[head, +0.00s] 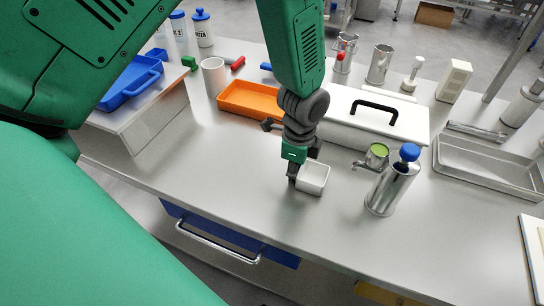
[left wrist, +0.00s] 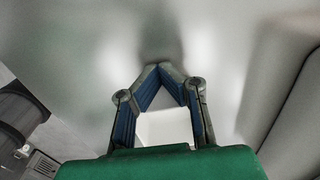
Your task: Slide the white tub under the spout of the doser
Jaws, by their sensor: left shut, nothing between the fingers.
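The white tub (head: 314,179) is a small open square box on the steel table, left of the doser. In the left wrist view, a white surface that looks like the tub (left wrist: 165,128) shows between the finger links. My left gripper (head: 293,178) is shut and empty, pointing down at the tub's left side; I cannot tell if it touches. In the left wrist view, its fingertips (left wrist: 164,70) meet. The doser (head: 389,188) is a steel cylinder with a blue cap. Its spout (head: 360,166) points left, and the tub stands left of it, not under it. My right gripper is not seen.
A small green-topped cup (head: 377,154) is close behind the doser's spout. A white box with a black handle (head: 405,122) and an orange tray (head: 250,100) stand behind. A steel tray (head: 480,160) lies right. The table between tub and doser is clear.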

